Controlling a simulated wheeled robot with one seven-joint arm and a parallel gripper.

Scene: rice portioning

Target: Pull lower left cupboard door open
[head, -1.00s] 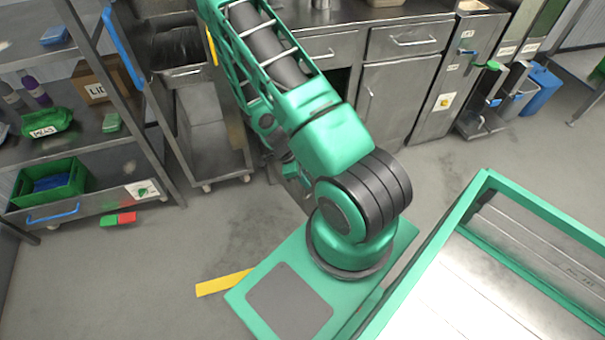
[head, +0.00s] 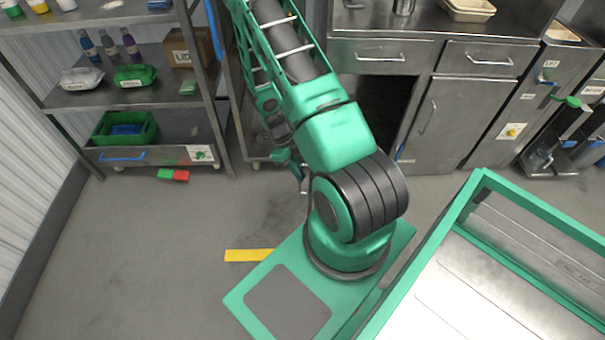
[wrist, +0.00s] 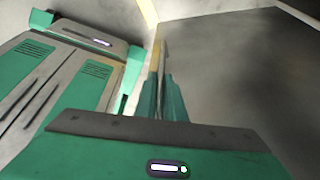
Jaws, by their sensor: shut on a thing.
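The lower left cupboard stands open, and its dark opening (head: 385,105) shows under the left drawer, right of my arm. Its door is mostly hidden behind my arm in the head view. In the wrist view a grey metal panel (wrist: 240,75), apparently this door, fills the right side. My gripper (wrist: 164,90) is shut on a thin upright bar, apparently the door handle (wrist: 164,55), beside the panel. In the head view my gripper (head: 300,172) is small and partly hidden below my arm.
The lower right cupboard door (head: 440,125) is closed. A metal shelf rack (head: 110,97) stands at left, with a green crate (head: 125,127) on its low shelf. A red and green block (head: 173,175) and yellow floor strip (head: 248,255) lie on the open grey floor.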

